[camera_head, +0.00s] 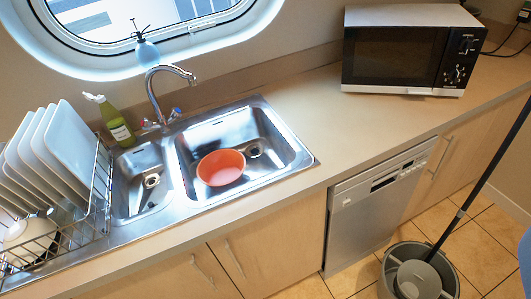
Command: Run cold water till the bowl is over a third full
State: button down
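An orange bowl (221,167) sits in the larger right basin of the steel sink (283,165), left of that basin's drain. It looks empty, but its inside is small in view. A chrome tap (153,92) stands behind the sink, its curved spout ending above the back of the large basin. A tap handle with a blue mark (176,112) is at the right of the tap base; the left handle is partly hidden. No water stream shows from the spout. My gripper is not in view.
A dish rack (75,240) with white plates stands left of the sink, and a green soap bottle (117,122) behind it. A microwave (405,50) is on the right counter. A mop bucket (415,272) stands on the floor at lower right, its handle leaning up rightward.

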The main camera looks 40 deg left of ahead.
aim_at(221, 170)
jog(key=u, duration=0.4)
jog(key=i, duration=1)
jog(key=u, duration=0.95)
jog(key=i, duration=0.3)
jog(key=u, duration=0.2)
